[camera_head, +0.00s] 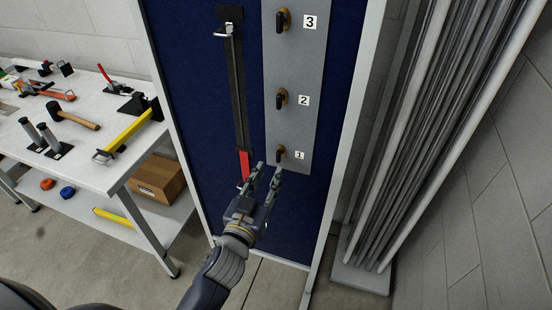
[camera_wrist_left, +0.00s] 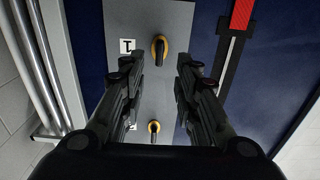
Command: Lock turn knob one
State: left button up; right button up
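Turn knob one (camera_head: 281,152) is a black handle on a yellow-orange base, beside the label 1 at the bottom of a grey plate (camera_head: 290,70). In the left wrist view the knob (camera_wrist_left: 159,50) shows near the label 1, with its handle roughly along the plate's length. My left gripper (camera_head: 268,167) is just below and left of the knob in the head view, with its fingers apart and pointing at the plate. In the left wrist view the fingers (camera_wrist_left: 155,75) are open with nothing between them touching. My right gripper is not in view.
Knob two (camera_head: 281,97) and knob three (camera_head: 283,20) sit above on the plate. A tool table (camera_head: 90,165) stands left; metal rods (camera_head: 425,120) lean at right.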

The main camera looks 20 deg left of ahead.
aim_at(278, 158)
pick_arm(q)
jog(key=w+p, duration=0.1)
jog(key=w, duration=0.5)
jog(key=shift+d, duration=0.15)
grip_shut()
